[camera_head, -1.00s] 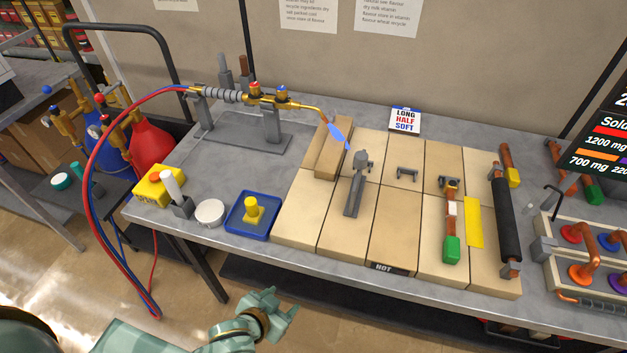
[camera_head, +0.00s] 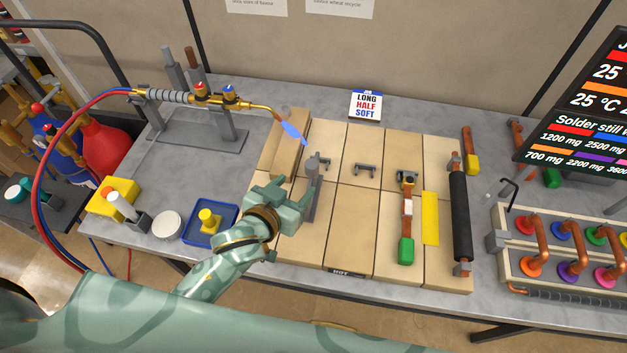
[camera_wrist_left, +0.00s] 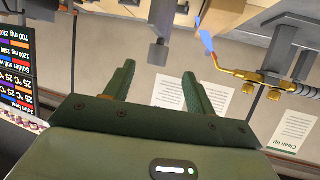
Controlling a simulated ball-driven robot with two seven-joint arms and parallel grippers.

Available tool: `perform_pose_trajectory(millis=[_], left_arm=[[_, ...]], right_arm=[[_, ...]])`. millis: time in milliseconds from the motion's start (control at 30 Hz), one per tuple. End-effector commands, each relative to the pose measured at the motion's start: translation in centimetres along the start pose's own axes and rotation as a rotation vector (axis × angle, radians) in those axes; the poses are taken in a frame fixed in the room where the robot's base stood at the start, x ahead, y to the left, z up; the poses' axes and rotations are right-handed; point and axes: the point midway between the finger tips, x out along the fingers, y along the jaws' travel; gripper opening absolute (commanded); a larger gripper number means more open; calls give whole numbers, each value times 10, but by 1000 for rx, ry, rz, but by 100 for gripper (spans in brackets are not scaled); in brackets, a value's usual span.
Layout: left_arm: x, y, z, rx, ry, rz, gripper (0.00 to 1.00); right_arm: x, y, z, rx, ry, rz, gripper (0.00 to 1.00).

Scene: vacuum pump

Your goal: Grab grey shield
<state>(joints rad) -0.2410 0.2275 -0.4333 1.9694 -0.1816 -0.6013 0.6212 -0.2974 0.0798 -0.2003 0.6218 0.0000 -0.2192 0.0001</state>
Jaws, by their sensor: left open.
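A grey metal piece (camera_head: 314,172) with a long flat arm and a small block-like end lies on the tan bricks, right of the torch flame; I take it to be the grey shield. It also shows in the left wrist view (camera_wrist_left: 160,20), beyond the fingers. My left gripper (camera_head: 296,190) is open and empty, just left of the grey piece and partly in front of it in the head view. Its two fingers also show apart in the left wrist view (camera_wrist_left: 158,90). I cannot tell whether they touch the piece. My right gripper is not in view.
A lit torch (camera_head: 250,102) on a grey stand points its blue flame (camera_head: 292,132) close to the grey piece. A blue tray (camera_head: 192,236) stands at left. A green-ended copper pipe (camera_head: 406,248), a yellow strip (camera_head: 430,218) and a black roller (camera_head: 460,215) lie at right.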

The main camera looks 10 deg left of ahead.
Motion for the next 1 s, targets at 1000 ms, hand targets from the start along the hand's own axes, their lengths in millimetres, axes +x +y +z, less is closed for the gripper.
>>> perform_pose_trajectory(millis=[1000], left_arm=[[107, 2, -8, 0, 0, 1, 44]], right_arm=[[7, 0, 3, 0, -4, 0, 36]])
